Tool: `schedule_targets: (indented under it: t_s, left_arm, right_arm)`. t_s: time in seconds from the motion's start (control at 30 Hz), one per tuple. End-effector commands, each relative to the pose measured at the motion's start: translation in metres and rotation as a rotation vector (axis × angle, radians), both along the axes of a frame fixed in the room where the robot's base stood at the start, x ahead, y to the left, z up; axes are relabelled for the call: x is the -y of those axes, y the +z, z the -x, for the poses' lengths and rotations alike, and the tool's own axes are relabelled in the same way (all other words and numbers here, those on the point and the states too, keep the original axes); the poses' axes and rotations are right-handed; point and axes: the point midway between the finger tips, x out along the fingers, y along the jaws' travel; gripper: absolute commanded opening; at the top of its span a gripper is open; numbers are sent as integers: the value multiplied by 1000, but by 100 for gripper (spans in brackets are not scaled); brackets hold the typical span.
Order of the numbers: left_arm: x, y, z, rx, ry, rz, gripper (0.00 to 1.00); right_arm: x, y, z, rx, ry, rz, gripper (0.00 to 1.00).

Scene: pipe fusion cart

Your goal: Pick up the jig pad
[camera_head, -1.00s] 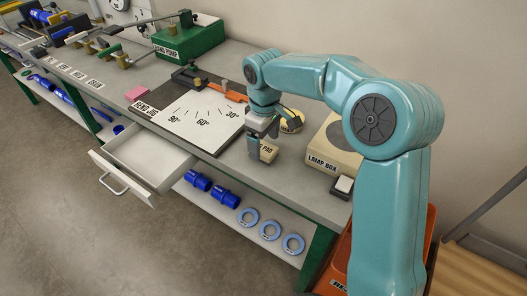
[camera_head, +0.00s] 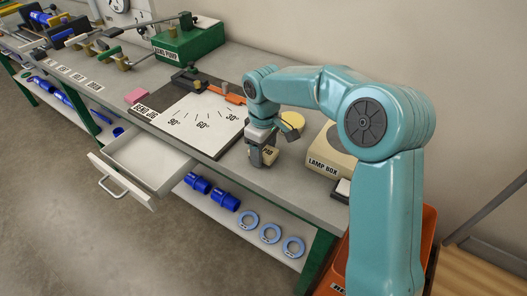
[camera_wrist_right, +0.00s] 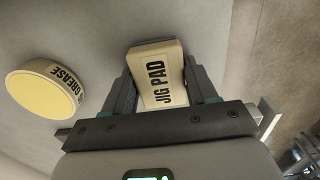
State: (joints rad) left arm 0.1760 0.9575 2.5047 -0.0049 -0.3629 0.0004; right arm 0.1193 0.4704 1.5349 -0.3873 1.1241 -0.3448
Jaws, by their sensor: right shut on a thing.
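The jig pad (camera_wrist_right: 160,78) is a small cream block with black "JIG PAD" lettering. In the right wrist view it sits between the two dark fingers of my right gripper (camera_wrist_right: 160,85), which is shut on it. In the head view the right gripper (camera_head: 262,155) points down over the grey bench top, right of the bend jig board, and the pad (camera_head: 269,153) shows only in part behind the fingers. I cannot tell whether the pad is touching the bench. My left gripper is not in view.
A round yellow grease tin (camera_wrist_right: 42,90) also shows behind the right wrist in the head view (camera_head: 292,121). The lamp box (camera_head: 330,150) stands to the right. The bend jig (camera_head: 200,121) lies left. An open drawer (camera_head: 150,165) juts from the bench front.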

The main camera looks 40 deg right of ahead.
Motion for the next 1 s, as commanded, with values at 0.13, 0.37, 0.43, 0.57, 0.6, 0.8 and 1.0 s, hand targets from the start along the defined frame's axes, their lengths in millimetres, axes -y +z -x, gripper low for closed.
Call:
schedule_targets:
  t_s: [0.13, 0.37, 0.43, 0.57, 0.6, 0.8, 1.0]
  left_arm:
    - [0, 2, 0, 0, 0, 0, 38]
    - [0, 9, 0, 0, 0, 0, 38]
    - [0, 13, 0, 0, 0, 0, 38]
    - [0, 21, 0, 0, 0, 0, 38]
    - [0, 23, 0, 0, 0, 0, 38]
    - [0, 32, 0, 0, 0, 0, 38]
    - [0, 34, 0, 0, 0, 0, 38]
  right_arm:
    - [0, 17, -1, 6, 0, 1, 27]
    - [0, 77, -1, 8, -1, 0, 27]
    - [0, 100, -1, 8, 0, 0, 27]
    - [0, 140, -1, 6, 0, 0, 27]
    - [0, 150, -1, 5, 0, 0, 27]
    - [0, 187, -1, 2, 0, 0, 27]
    - [0, 198, 0, 1, 1, 0, 27]
